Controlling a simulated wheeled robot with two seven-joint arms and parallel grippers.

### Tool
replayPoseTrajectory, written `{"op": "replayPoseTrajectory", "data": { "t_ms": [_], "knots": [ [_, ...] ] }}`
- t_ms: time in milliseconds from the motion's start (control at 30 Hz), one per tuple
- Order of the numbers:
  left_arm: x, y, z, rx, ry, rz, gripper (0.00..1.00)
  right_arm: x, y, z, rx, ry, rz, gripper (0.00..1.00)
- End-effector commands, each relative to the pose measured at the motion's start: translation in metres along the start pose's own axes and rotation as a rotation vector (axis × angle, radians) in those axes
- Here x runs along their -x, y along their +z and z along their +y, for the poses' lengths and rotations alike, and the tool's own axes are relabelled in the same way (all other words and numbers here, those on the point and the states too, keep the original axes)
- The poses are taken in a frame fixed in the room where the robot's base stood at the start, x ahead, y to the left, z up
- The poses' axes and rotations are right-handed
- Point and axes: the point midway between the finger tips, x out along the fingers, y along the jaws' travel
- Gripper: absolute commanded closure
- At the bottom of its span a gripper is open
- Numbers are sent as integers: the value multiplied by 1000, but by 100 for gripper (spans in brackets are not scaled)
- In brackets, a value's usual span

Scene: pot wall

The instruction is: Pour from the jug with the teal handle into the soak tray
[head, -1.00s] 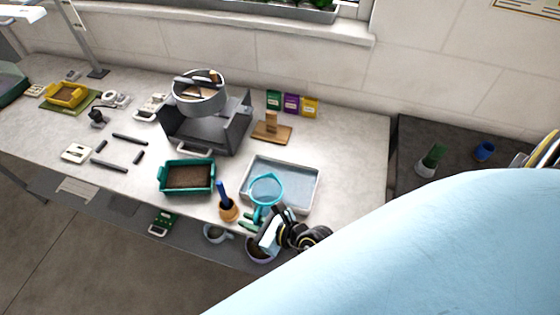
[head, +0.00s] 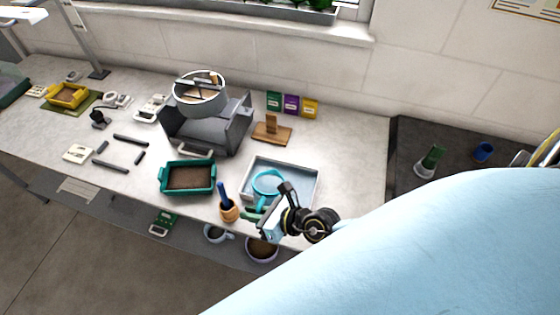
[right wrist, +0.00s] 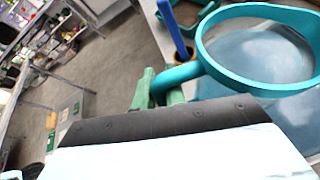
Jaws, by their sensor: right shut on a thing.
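The jug with the teal handle (head: 267,176) is over the left part of the soak tray (head: 316,186), a shallow light-grey tray at the bench's front. Its teal rim and handle also show in the right wrist view (right wrist: 202,52). The jug looks tilted toward the tray, but I cannot tell how far. No stream of liquid is clearly visible. My right gripper (head: 257,210) is shut on the jug's handle at the tray's front edge. Its green fingers (right wrist: 150,92) grip the handle in the wrist view. My left gripper is not in view.
Left of the soak tray stand an orange pot with a blue tool (head: 228,209) and a green soil tray (head: 188,190). A cup (head: 216,234) and a soil-filled bowl (head: 262,250) are below the front edge. A grey stand with a pot (head: 205,125) is behind.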

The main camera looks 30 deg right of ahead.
Motion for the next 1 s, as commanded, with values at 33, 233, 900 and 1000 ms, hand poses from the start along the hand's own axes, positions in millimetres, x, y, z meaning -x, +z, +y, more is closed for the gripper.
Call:
{"op": "replayPoseTrajectory", "data": {
  "t_ms": [33,233,900,1000],
  "knots": [
    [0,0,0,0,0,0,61,1,5,-2,-16,10,1,100],
    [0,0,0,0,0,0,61,4,16,-8,-107,48,21,100],
    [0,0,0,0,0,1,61,7,29,-19,-237,100,50,100],
    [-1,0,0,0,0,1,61,7,30,-20,-247,104,52,100]
  ]
}}
